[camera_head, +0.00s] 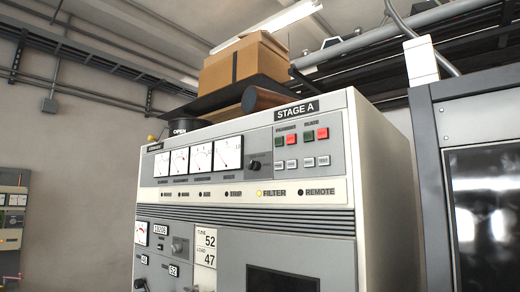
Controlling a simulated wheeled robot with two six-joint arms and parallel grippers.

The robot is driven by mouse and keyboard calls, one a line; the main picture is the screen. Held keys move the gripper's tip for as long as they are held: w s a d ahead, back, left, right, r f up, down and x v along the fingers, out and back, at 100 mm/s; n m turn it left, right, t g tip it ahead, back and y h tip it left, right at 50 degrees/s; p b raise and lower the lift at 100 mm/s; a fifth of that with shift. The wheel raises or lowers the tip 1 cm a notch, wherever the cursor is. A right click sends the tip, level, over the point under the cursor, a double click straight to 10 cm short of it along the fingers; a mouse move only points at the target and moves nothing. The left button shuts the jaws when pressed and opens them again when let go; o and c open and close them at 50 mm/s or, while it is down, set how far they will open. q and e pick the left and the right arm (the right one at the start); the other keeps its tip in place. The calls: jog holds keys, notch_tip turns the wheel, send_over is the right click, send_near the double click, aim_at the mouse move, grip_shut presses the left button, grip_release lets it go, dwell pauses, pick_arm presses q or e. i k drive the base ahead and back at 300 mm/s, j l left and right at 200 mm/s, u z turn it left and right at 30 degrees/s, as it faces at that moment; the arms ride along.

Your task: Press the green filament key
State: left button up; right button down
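The grey and cream transmitter cabinet (240,130) marked STAGE A fills the middle of the head view, seen from below. On its upper right panel are two pairs of keys. The left pair has a green key (280,143) with a red key (292,139) to its right. The right pair has another green key (309,136) and a red key (322,133). Small labels sit above each pair; they are too blurred to read surely, though the right one looks like PLATE. No finger touches any key. Neither of my grippers is in view.
Small pale keys (285,165) lie below the coloured ones, with a dark knob (254,165) to the left. A dark rack (470,180) stands at the right. A cardboard box (240,62) sits above the cabinet. The space before the panel looks clear.

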aim_at(278, 141)
jog(key=i+j, duration=0.2)
jog(key=j, duration=0.15)
jog(key=i+j+z, duration=0.15)
jog(key=j, duration=0.15)
jog(key=i+j, duration=0.2)
jog(key=j, duration=0.15)
jog(key=i+j+z, duration=0.15)
jog(key=j, duration=0.2)
jog(key=i+j, duration=0.15)
jog(key=j, duration=0.2)
jog(key=i+j+z, duration=0.15)
jog(key=j, duration=0.2)
